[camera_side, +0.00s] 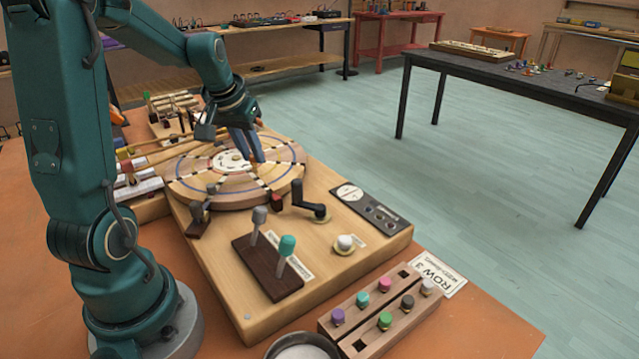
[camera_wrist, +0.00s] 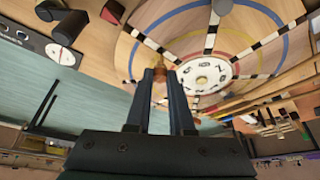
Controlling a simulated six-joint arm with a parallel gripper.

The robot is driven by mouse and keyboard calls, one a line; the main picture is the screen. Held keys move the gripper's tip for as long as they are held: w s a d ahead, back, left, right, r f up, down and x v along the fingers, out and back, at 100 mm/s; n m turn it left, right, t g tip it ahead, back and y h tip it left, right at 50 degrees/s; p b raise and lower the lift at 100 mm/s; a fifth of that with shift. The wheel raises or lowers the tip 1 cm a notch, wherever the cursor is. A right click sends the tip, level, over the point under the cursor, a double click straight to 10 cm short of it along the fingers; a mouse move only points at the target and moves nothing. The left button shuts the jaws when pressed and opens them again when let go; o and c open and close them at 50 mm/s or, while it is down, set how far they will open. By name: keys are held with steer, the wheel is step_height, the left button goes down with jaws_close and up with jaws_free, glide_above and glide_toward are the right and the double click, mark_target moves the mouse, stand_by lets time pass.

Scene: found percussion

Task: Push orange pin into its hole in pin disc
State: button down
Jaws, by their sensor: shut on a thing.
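The pin disc (camera_side: 215,196) is a round wooden disc with inlaid rings and a white numbered centre, lying flat on a wooden base. In the wrist view the disc (camera_wrist: 268,45) fills the upper right. My gripper (camera_side: 257,160) points down over the disc, right of its centre. Its two fingers (camera_wrist: 160,76) are shut on a slim orange-gold piece that appears to be the orange pin (camera_wrist: 160,62). The pin's lower end is near the disc surface. I cannot tell whether it touches the disc or sits in a hole. In the side view the fingers hide the pin.
A black crank (camera_side: 311,205) stands beside the disc's front edge. A pin rack (camera_side: 366,345) with several coloured pins lies front right. Wooden sticks (camera_side: 165,153) reach the disc from the left.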

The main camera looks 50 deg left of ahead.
mark_target(251, 163)
steer(key=shift+f, duration=1.6)
stand_by(0.9)
steer(key=c, duration=0.7)
jaws_free()
steer(key=shift+r, duration=0.1)
